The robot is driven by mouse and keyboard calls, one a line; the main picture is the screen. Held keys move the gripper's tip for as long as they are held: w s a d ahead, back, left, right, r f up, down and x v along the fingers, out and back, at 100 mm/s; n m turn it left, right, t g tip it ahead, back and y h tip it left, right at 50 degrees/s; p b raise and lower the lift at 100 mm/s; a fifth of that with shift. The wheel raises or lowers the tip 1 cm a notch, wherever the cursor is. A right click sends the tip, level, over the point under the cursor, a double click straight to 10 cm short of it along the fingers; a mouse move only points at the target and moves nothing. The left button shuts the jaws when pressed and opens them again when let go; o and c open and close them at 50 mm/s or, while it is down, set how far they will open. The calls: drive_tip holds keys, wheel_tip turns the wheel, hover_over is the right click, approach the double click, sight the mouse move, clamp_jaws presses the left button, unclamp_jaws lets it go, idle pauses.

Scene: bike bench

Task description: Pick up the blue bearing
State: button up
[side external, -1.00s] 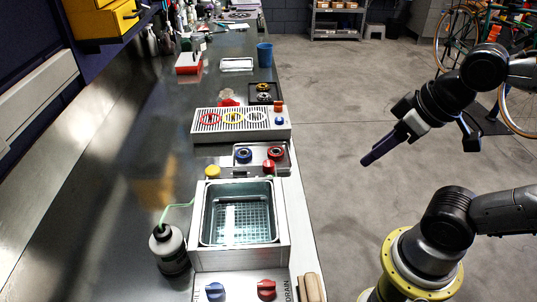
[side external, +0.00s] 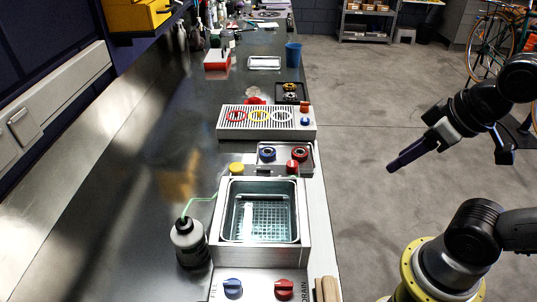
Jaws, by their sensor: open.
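A blue ring-shaped part, which looks like the blue bearing (side external: 268,154), sits at the left of a small metal tray (side external: 284,166) behind the sink-like basin. A similar red ring-shaped part (side external: 299,153) sits beside it on the right. My gripper (side external: 391,167) is open and empty, in the air over the floor, well to the right of the tray and apart from the bench. It points down and left. Its fingers overlap in this view, so the gap between them is hidden.
The basin (side external: 305,240) stands in front of the tray, with a dark bottle (side external: 189,243) at its left. A slotted rack (side external: 225,124) with coloured rings lies behind the tray. A blue cup (side external: 293,54) stands farther back. The floor (side external: 375,110) between bench and arm is clear.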

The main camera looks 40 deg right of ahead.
idle(0.4)
drive_tip(key=o, duration=0.3)
